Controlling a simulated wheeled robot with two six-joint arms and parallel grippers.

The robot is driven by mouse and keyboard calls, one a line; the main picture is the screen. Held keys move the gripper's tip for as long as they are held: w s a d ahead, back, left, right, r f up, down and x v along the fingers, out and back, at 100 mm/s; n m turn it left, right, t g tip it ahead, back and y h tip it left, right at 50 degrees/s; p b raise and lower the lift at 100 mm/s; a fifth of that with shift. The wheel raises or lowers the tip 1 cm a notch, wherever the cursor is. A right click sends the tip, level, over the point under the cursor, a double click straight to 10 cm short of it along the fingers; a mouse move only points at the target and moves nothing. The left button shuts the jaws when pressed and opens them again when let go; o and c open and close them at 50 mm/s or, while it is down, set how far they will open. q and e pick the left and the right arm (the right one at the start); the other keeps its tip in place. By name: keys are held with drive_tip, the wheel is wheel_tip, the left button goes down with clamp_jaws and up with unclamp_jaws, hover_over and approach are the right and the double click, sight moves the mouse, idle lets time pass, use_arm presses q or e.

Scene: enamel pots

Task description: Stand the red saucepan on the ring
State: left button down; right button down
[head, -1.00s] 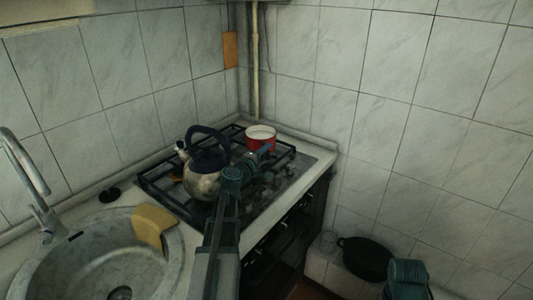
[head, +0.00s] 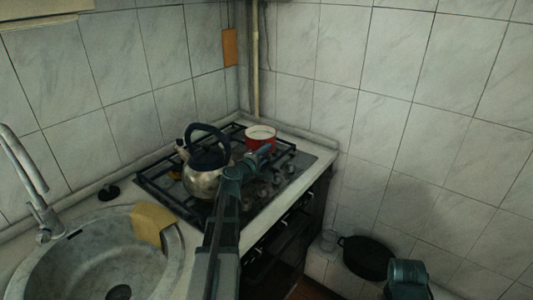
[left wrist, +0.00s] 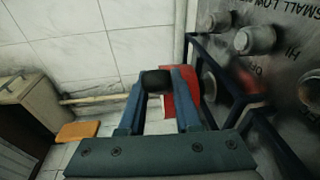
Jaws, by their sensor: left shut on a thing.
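The red saucepan (head: 260,145), with a pale inside, is at the back right of the black hob grate, upright in the head view. My left gripper (head: 261,156) reaches it from the front. In the left wrist view my left gripper (left wrist: 158,98) is shut on the saucepan's dark handle (left wrist: 157,79), with the red side (left wrist: 184,88) just beyond. Whether the saucepan's base touches the grate cannot be told. I cannot make out the ring separately; the grate is partly hidden by the kettle and my arm. My right gripper's fingers are not visible.
A steel kettle (head: 203,178) with a dark handle stands on the hob close left of my left arm. Control knobs (left wrist: 255,40) line the hob's edge. A sink (head: 75,270) with a yellow cloth (head: 152,222) is at left. A black pan (head: 366,258) lies low at right.

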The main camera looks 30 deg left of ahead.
use_arm(q)
drive_tip(key=shift+f, duration=0.15)
drive_tip(key=c, duration=0.5)
unclamp_jaws()
drive_tip(key=s, duration=0.4)
drive_tip(key=s+r+p, duration=0.1)
drive_tip(key=s, duration=0.4)
drive_tip(key=s+d, duration=0.1)
drive_tip(key=s, duration=0.3)
drive_tip(key=shift+s+r, duration=0.3)
drive_tip(key=shift+s, duration=0.1)
